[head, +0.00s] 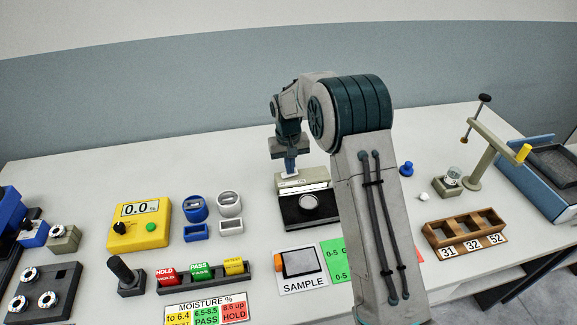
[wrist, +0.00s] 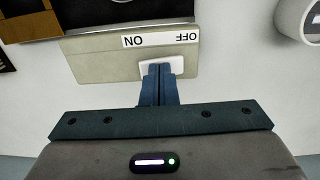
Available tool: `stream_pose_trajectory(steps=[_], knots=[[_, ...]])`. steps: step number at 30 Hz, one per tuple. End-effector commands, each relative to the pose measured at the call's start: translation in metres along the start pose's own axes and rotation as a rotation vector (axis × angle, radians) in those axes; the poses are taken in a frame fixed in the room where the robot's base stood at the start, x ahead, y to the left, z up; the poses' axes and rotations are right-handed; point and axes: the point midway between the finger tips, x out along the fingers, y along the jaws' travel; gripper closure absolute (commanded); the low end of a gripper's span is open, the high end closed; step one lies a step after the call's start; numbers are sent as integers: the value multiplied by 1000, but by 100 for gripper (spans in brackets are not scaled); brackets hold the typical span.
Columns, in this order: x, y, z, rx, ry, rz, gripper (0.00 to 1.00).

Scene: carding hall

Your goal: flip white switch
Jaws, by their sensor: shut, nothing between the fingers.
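The beige switch box (head: 318,177) stands at the back middle of the table. In the wrist view the box (wrist: 100,68) carries a label strip (wrist: 160,40) with ON at left and OFF at right, both upside down. The white switch (wrist: 178,66) sits on the box beside the label. My gripper (wrist: 161,67) is shut and empty, its blue fingertips over the middle of the switch and hiding much of it. I cannot tell whether they touch it or which way it is set. In the head view my gripper (head: 290,170) points down at the box.
A black device (head: 310,208) adjoins the front of the box. White (head: 230,204) and blue (head: 195,207) holders and a yellow meter (head: 140,224) stand to the left. A blue knob (head: 406,168) and a wooden tray (head: 466,234) are to the right. The table behind the box is clear.

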Motion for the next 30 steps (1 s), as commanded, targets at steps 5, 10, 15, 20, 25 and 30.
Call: stream_pose_trajectory(steps=[5, 10, 15, 20, 25, 30], knots=[[-1, -1, 0, -1, 0, 0, 100], [-16, -2, -1, 0, 2, 0, 100], [-49, -6, -1, 2, 2, 0, 100], [-79, -13, -2, 3, 6, 0, 100], [-112, -18, -2, 5, 4, 0, 100], [-132, -21, -1, 6, 2, 0, 100]])
